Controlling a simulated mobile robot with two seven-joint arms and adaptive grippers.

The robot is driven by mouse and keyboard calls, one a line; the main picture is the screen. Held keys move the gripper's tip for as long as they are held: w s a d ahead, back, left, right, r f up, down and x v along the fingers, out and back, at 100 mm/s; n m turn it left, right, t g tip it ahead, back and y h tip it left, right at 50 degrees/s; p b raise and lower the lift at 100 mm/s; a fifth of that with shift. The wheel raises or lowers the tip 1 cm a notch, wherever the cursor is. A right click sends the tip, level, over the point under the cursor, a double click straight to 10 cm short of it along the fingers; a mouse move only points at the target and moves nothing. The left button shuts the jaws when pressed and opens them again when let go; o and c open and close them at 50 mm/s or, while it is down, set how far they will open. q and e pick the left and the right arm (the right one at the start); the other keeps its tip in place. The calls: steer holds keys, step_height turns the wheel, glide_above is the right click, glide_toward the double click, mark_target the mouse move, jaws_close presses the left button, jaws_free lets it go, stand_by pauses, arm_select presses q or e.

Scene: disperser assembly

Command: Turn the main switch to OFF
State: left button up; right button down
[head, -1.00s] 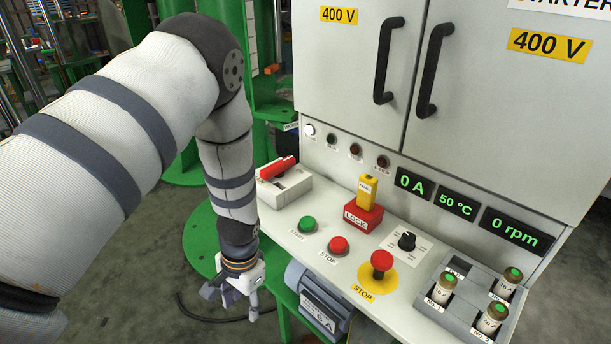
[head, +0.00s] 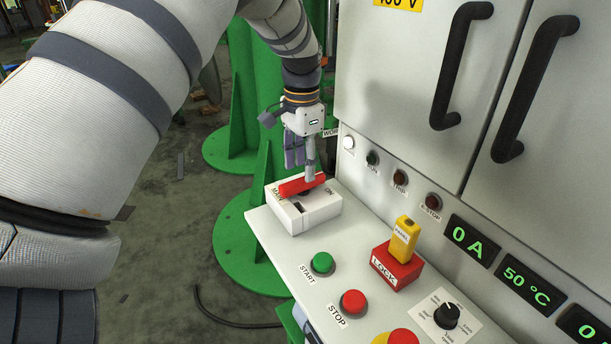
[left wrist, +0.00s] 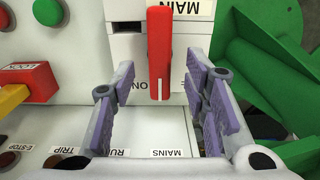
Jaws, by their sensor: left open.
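The main switch is a white box (head: 292,217) with a red bar handle (head: 298,185), at the left end of the sloped console. In the left wrist view the red handle (left wrist: 159,50) has a white line on the end beside the ON label. My left gripper (head: 301,168) is over the handle, fingers pointing down. In the left wrist view my left gripper (left wrist: 160,75) is open, with one finger on each side of the handle's marked end and visible gaps. I cannot tell from the head view whether a finger touches the handle. My right gripper is not in view.
A green START button (head: 323,262), red STOP button (head: 353,302), red LOCK block with yellow tag (head: 404,240) and black knob (head: 447,315) stand on the console. The cabinet front (head: 390,120) rises close beside my gripper. A green column base (head: 245,245) stands at the left.

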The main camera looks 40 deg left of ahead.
mark_target(302, 179)
arm_select(q)
step_height(302, 179, down, 4)
steer(key=shift+r, duration=0.15)
jaws_close()
